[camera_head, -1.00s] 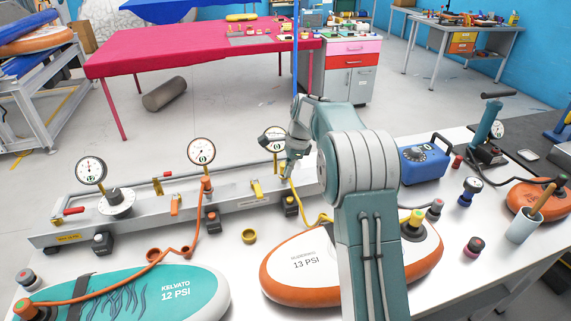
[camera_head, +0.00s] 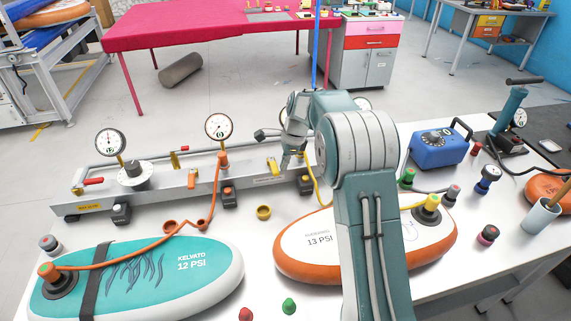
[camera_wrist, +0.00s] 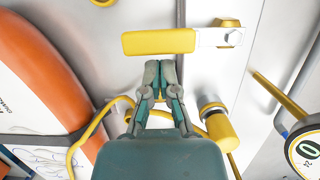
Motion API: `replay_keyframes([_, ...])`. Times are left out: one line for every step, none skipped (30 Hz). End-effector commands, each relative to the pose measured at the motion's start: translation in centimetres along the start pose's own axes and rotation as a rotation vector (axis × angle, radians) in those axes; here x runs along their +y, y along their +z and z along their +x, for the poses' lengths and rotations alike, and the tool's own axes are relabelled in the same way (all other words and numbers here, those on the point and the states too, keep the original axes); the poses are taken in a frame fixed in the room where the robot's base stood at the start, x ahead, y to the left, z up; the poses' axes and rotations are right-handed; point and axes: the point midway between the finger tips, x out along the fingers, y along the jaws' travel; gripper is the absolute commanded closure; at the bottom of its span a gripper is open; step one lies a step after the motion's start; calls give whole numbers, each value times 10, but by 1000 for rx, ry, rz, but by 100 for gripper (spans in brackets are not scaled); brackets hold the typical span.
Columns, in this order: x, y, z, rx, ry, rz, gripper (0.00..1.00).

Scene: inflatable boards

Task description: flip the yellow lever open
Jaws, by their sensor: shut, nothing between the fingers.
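The yellow lever (camera_wrist: 158,41) lies across the upper middle of the wrist view, its right end on a pale metal fitting (camera_wrist: 220,38). What looks like the same lever (camera_head: 273,166) stands on the grey rail in the head view, just left of my gripper. My gripper (camera_wrist: 161,66) is shut and empty. Its fingertips are right at the lever's lower edge in the wrist view; I cannot tell whether they touch. In the head view my gripper (camera_head: 287,161) is partly hidden by my own arm.
A yellow hose connector (camera_wrist: 222,132) and a gauge (camera_wrist: 305,150) are right of my gripper. The orange-edged board (camera_wrist: 40,75) is to the left. The grey rail (camera_head: 150,193) carries more gauges and valves. A teal board (camera_head: 140,275) lies in front.

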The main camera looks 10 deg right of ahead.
Motion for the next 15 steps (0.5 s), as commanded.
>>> replay_keyframes([0,1,0,0,-1,4,100])
replay_keyframes([0,1,0,0,-2,8,100])
replay_keyframes([1,1,0,0,-4,15,100])
replay_keyframes([1,2,0,0,-5,21,100])
replay_keyframes([1,2,0,0,-7,29,100])
replay_keyframes([1,3,0,0,-9,39,100])
replay_keyframes([1,3,0,0,-11,44,100])
replay_keyframes([1,3,1,0,-12,48,100])
replay_keyframes([2,4,1,0,-13,52,100])
replay_keyframes([2,4,1,0,-14,56,100])
replay_keyframes([2,4,1,0,-15,60,100])
replay_keyframes([2,4,1,0,-17,66,100])
replay_keyframes([2,5,1,0,-18,70,100])
replay_keyframes([2,5,1,0,-19,75,100])
replay_keyframes([2,5,1,0,-20,80,100])
